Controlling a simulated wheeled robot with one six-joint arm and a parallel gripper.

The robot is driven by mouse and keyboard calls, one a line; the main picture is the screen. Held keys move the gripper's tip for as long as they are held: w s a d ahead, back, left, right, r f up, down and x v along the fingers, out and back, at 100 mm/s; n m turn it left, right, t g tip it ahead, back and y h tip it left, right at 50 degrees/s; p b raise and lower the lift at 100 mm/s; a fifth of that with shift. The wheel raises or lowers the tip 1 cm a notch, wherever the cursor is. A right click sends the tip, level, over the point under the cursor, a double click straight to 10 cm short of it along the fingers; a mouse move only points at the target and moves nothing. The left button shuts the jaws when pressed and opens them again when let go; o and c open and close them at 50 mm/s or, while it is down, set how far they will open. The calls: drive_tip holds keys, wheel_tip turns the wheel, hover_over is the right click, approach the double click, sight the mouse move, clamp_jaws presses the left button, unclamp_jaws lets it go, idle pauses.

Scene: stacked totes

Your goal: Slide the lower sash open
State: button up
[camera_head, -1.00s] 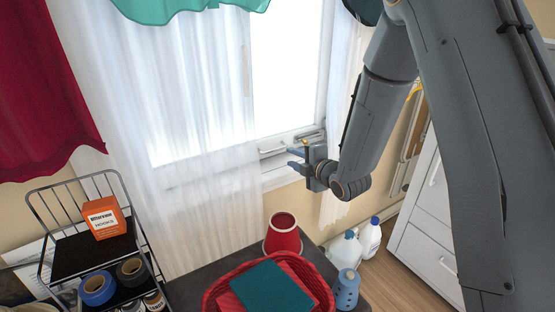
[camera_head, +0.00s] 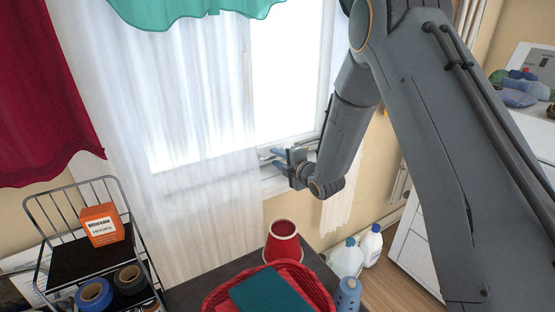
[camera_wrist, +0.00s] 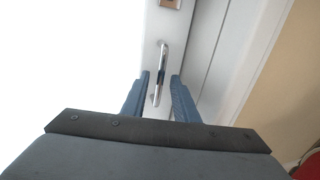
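The lower sash (camera_head: 222,175) of the window is at the back, partly behind a sheer white curtain. Its bottom rail carries a chrome bar handle (camera_wrist: 160,75), which lies ahead of and between my fingers in the wrist view. A small metal latch plate (camera_wrist: 171,4) sits beyond the handle. My gripper (camera_head: 277,158) is at the bottom rail in the head view, with its blue fingers pointing left toward the handle. The fingers also show apart in the wrist view (camera_wrist: 159,92). I cannot tell whether they touch the handle.
A dark table (camera_head: 195,290) below the window holds a red cup (camera_head: 283,242) and a red basket (camera_head: 325,283). A wire rack (camera_head: 60,252) with an orange box (camera_head: 101,224) stands at left. White jugs (camera_head: 346,258) stand on the floor, right of the table.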

drive_tip(key=shift+c, duration=0.3)
clamp_jaws()
idle(1.1)
